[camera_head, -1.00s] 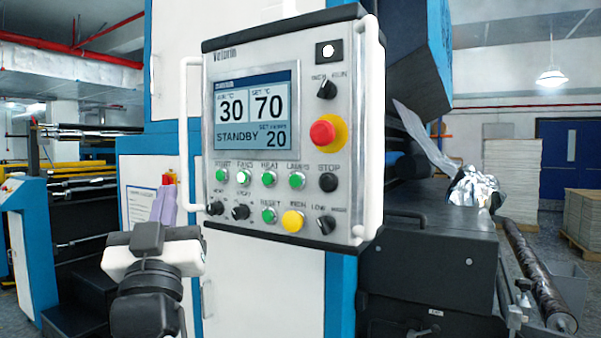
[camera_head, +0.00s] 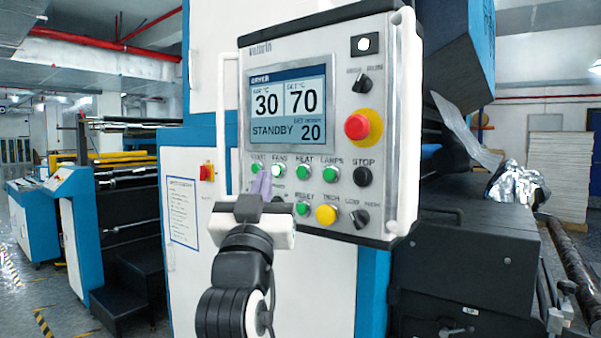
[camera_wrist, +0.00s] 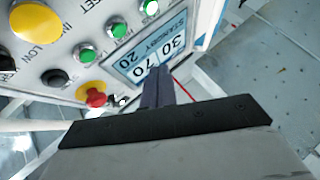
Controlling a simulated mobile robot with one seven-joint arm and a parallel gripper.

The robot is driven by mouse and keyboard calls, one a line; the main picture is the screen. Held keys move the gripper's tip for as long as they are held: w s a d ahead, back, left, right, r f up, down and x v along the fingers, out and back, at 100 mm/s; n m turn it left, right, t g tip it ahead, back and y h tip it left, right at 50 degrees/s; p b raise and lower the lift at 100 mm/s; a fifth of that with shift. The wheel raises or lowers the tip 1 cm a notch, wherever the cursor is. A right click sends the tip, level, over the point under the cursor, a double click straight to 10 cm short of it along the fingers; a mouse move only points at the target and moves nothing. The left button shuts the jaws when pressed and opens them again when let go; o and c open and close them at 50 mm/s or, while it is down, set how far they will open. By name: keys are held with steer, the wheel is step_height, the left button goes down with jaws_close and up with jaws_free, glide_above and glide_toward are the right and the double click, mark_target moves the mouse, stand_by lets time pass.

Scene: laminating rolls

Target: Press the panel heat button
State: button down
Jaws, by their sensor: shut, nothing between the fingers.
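The control panel (camera_head: 330,60) has a screen reading 30, 70, STANDBY and 20. The green heat button (camera_head: 303,173) sits below the screen under the label HEAT, between the fans button (camera_head: 278,171) and the lamps button (camera_head: 331,173). My gripper (camera_head: 263,180) is shut and empty, in front of the panel's lower left, left of and a little below the heat button. It covers part of the lower knobs. In the wrist view, the shut fingers (camera_wrist: 157,85) overlap the screen, and a green button, seemingly heat (camera_wrist: 119,30), shows to their upper left. Any contact cannot be told.
A red emergency stop (camera_head: 358,126) sticks out at the panel's right. White handle bars stand at the panel's left (camera_head: 222,110) and right (camera_head: 406,120) sides. A black machine housing (camera_head: 470,260) is to the right. Open floor lies at the left.

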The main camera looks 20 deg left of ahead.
steer(key=shift+w+d, duration=0.35)
steer(key=shift+w, duration=0.65)
steer(key=shift+w+d, duration=0.4)
steer(key=shift+w, duration=0.6)
steer(key=shift+w+d, duration=0.35)
steer(key=shift+w, duration=0.65)
steer(key=shift+w, duration=0.1)
steer(key=shift+w+d, duration=0.15)
steer(key=shift+w, duration=0.15)
steer(key=shift+w+d+p, duration=0.15)
steer(key=shift+w+p, duration=0.15)
steer(key=shift+w, duration=0.1)
steer(key=shift+s, duration=0.15)
stand_by(0.5)
steer(key=shift+s+a, duration=0.3)
steer(key=shift+s, duration=0.35)
steer(key=s, duration=0.1)
steer(key=s+a, duration=0.1)
steer(key=s, duration=0.2)
steer(key=shift+s+a+b, duration=0.35)
